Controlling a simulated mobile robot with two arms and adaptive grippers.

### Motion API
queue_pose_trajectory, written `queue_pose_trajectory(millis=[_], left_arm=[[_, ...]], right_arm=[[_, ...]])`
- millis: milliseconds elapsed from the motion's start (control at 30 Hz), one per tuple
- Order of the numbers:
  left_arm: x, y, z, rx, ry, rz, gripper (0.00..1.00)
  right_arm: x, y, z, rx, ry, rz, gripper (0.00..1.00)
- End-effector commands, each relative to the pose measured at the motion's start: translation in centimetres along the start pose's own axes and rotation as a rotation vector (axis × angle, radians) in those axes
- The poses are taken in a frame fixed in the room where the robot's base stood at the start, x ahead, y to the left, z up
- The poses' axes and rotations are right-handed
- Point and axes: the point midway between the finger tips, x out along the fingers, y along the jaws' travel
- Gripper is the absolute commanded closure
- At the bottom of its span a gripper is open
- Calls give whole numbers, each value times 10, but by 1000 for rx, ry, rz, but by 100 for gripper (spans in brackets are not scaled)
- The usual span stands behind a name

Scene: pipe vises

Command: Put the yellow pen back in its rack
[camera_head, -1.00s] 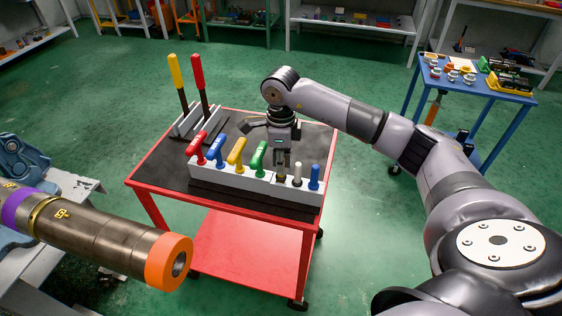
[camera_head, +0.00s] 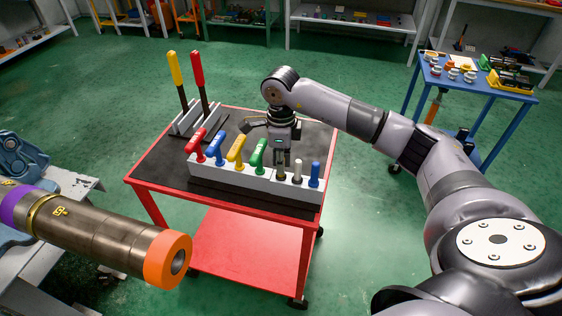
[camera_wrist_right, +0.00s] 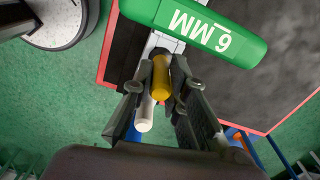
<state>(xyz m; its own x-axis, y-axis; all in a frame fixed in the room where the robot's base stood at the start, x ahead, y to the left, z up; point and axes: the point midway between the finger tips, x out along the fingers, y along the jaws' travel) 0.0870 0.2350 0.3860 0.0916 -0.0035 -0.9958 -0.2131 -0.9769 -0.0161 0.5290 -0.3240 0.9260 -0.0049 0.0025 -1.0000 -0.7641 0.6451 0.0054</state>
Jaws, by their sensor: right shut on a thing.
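The rack (camera_head: 240,182) is a long pale block on the red cart. It bears red, blue, yellow and green T-handles, then pens along its right part. My right gripper (camera_head: 282,163) is over the right part of the rack, pointing down. The yellow pen (camera_wrist_right: 162,78) lies between its fingers (camera_wrist_right: 168,85) in the right wrist view, and the gripper is shut on it. In the head view the pen shows only as a short dark piece under the fingers, at the rack's top; how deep it sits cannot be told. My left gripper is out of view.
The white pen (camera_head: 297,172) and blue pen (camera_head: 315,175) stand right of the gripper, close by. The green handle (camera_head: 259,156) is close on its left. Tall yellow (camera_head: 175,70) and red (camera_head: 198,72) handles stand at the cart's back left.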

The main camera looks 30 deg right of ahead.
Motion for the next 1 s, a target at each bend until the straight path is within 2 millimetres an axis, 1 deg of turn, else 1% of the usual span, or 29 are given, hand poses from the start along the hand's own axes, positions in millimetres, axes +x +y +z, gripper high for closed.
queue_pose_trajectory(millis=[467,500,833,1000], left_arm=[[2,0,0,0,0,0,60],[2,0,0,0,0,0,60],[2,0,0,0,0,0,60],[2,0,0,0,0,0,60]], right_arm=[[2,1,0,-1,2,2,100],[2,1,0,-1,2,2,84],[1,0,0,0,0,1,62],[1,0,0,0,0,0,62]])
